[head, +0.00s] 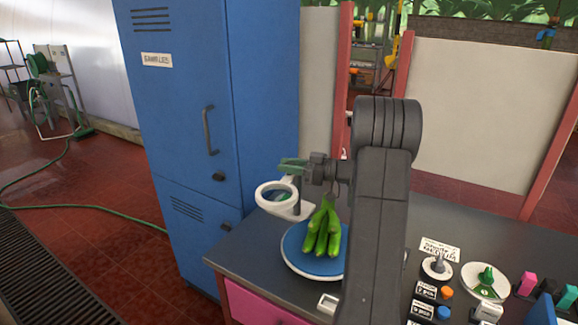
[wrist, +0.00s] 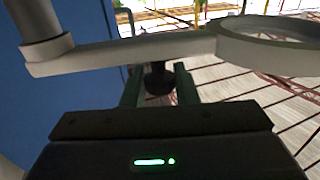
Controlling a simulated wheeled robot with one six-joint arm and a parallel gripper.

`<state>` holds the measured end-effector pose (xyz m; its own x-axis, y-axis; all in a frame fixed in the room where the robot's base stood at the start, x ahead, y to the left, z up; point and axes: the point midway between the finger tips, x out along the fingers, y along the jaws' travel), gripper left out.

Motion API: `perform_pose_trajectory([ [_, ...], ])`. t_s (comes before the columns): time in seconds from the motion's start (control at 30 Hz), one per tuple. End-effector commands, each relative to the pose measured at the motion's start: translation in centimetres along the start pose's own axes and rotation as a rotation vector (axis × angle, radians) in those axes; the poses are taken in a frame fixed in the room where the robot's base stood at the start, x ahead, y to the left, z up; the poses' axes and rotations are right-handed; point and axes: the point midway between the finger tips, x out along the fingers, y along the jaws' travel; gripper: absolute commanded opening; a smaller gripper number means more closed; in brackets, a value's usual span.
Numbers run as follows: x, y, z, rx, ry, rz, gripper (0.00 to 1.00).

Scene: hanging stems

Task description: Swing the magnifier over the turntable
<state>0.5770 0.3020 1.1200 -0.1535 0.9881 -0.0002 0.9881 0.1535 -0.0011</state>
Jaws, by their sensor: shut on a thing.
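The magnifier is a white ring lens (head: 276,198) on a white arm, at the back left of the table. In the wrist view its ring (wrist: 275,40) is at upper right, and its arm (wrist: 130,50) runs left to a grey post. My gripper (head: 292,165) is at the magnifier. In the wrist view its green fingers (wrist: 158,88) are shut on a dark knob (wrist: 158,76) by the magnifier arm. The ring appears behind and left of the disc. My arm hides the turntable's right edge.
A tall blue locker (head: 180,130) stands close behind and left of the table (head: 240,245). Knobs, labels and coloured buttons (head: 446,292) crowd the table's right part. Pale partition panels (head: 475,110) stand behind. A green hose (head: 110,211) lies on the red floor.

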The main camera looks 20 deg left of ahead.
Motion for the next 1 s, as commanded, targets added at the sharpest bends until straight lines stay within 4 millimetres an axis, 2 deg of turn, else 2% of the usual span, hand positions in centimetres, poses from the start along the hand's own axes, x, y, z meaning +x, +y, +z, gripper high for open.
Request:
perform_pose_trajectory([
  [0.03,0.0,0.0,-0.2,-0.004,0.003,0.000,0.00],
  [0.07,0.0,0.0,-0.2,-0.004,0.003,0.000,0.30],
  [0.13,0.0,0.0,-0.2,-0.004,0.002,0.001,0.44],
  [0.43,-0.1,0.0,-0.1,-0.002,0.001,0.001,0.45],
  [0.57,-1.1,0.1,0.0,-0.002,0.001,0.003,0.45],
  [0.67,-2.9,0.1,0.1,-0.002,0.001,0.005,0.45],
  [1.0,-10.5,0.1,0.1,-0.003,0.001,0.005,0.45],
])
